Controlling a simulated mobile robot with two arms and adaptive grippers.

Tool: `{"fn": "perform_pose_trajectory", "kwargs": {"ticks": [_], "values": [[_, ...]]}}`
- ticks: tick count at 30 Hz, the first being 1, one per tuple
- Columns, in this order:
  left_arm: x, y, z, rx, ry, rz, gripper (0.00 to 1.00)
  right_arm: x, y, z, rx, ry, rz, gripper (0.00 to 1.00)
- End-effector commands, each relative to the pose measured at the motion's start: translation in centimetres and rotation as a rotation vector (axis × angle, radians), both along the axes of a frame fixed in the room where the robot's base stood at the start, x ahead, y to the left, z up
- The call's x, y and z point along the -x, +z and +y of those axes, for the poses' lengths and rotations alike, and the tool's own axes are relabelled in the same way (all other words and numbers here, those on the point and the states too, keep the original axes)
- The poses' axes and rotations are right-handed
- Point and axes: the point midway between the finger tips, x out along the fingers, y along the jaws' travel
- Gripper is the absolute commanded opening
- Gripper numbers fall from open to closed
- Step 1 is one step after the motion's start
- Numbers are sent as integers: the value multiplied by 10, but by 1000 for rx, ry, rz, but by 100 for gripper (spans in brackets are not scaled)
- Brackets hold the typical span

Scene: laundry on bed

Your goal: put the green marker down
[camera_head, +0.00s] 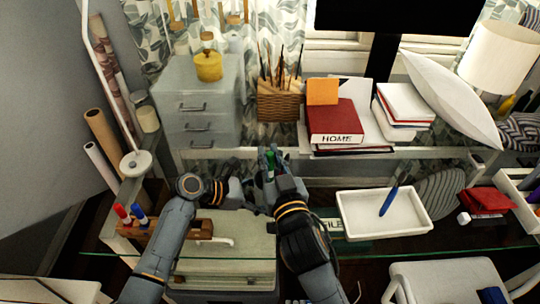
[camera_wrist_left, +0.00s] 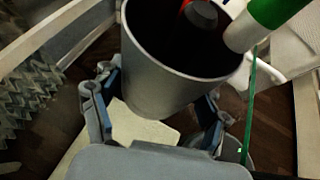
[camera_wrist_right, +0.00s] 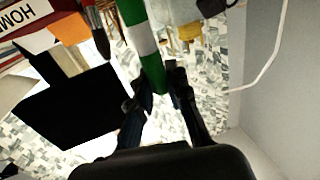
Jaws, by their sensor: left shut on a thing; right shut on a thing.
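The green marker (camera_wrist_right: 131,12), green with a white band, is held in my right gripper (camera_wrist_right: 158,88). In the head view the marker (camera_head: 270,160) is a small green patch at the right gripper (camera_head: 268,158). My left gripper (camera_wrist_left: 160,95) is shut on a grey cup (camera_wrist_left: 165,75). A red-and-grey item (camera_wrist_left: 200,14) shows inside the cup. In the left wrist view the marker (camera_wrist_left: 275,10) shows at upper right, its white end overlapping the cup's rim; I cannot tell whether they touch. In the head view the left gripper (camera_head: 228,186) is beside the right one, the cup mostly hidden.
A white tray (camera_head: 350,227) with a blue-handled tool (camera_head: 390,198) lies right of my right arm. Red (camera_head: 122,212) and blue (camera_head: 139,214) markers stand at the left.

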Motion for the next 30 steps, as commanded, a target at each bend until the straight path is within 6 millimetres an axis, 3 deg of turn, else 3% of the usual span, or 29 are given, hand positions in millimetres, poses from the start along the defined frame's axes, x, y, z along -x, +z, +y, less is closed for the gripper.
{"fn": "perform_pose_trajectory", "kwargs": {"ticks": [6,7,10,21,26,30], "values": [[1,-2,0,-3,-1,3,57,0,-4,0,1,-1,2,0],[1,-2,0,-3,-1,3,57,0,-4,0,1,-1,1,20],[1,-2,0,-3,-1,3,57,0,-3,0,1,0,0,39],[1,-2,0,-3,-1,3,57,0,2,0,0,0,-3,39],[1,-2,0,-3,-1,3,57,20,-1,-5,1,1,2,39],[1,-2,0,-3,-1,3,57,48,-2,-13,0,0,5,39]]}}
